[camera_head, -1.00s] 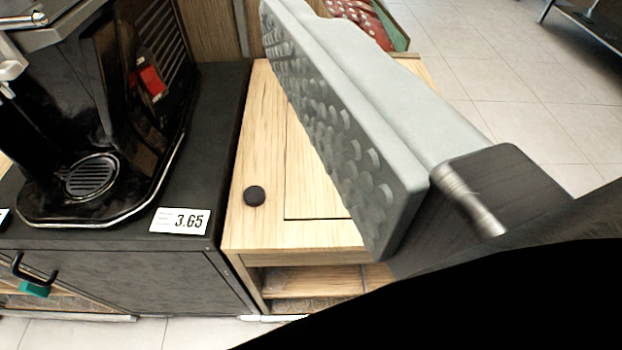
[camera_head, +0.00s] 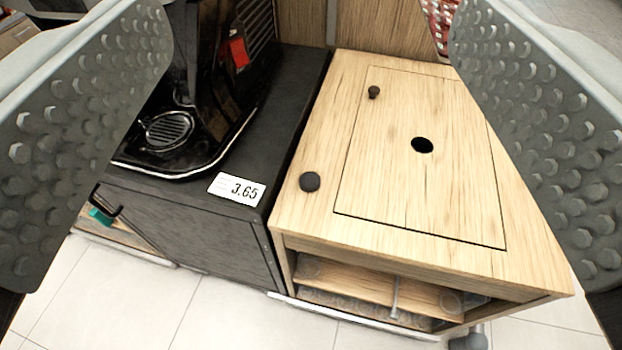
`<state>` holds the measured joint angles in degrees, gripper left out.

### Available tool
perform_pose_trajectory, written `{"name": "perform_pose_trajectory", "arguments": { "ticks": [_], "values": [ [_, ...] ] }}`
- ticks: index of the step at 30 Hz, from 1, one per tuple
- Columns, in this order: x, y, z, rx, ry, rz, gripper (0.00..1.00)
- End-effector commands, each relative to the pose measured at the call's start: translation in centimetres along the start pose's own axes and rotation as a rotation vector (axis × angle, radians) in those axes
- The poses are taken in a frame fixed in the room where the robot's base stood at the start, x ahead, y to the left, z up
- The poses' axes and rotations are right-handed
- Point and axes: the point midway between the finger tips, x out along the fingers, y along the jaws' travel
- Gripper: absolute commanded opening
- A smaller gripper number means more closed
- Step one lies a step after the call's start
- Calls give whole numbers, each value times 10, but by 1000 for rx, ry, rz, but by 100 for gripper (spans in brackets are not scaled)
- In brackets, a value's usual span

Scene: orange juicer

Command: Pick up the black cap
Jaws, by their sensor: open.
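A round black cap (camera_head: 310,181) lies on the light wooden cabinet top (camera_head: 300,222), near its left edge and outside the outlined panel. A smaller black knob-like piece (camera_head: 374,92) stands farther back, near the panel's far left corner. My gripper (camera_head: 312,35) is open, with one grey studded finger at each side of the picture. Nothing is held, and neither finger touches the cap.
A dark round hole (camera_head: 422,145) is in the wooden panel (camera_head: 440,195). To the left, a black juicer machine (camera_head: 215,70) stands on a dark cabinet (camera_head: 180,215) with a 3.65 price tag (camera_head: 237,189). The wooden top around the cap is clear.

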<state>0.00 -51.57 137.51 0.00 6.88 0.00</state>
Motion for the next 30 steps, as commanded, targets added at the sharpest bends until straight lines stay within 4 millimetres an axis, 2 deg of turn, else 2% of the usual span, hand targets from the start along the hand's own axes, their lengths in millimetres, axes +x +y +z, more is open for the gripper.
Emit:
{"name": "perform_pose_trajectory", "arguments": {
  "ticks": [2,4,8,17,30],
  "values": [
    [0,0,0,0,0,0,75],
    [0,0,0,0,-1,0,63],
    [10,0,3,6,-38,0,62],
    [74,0,30,53,-318,9,62],
    [161,0,90,128,-785,53,62]
  ]
}}
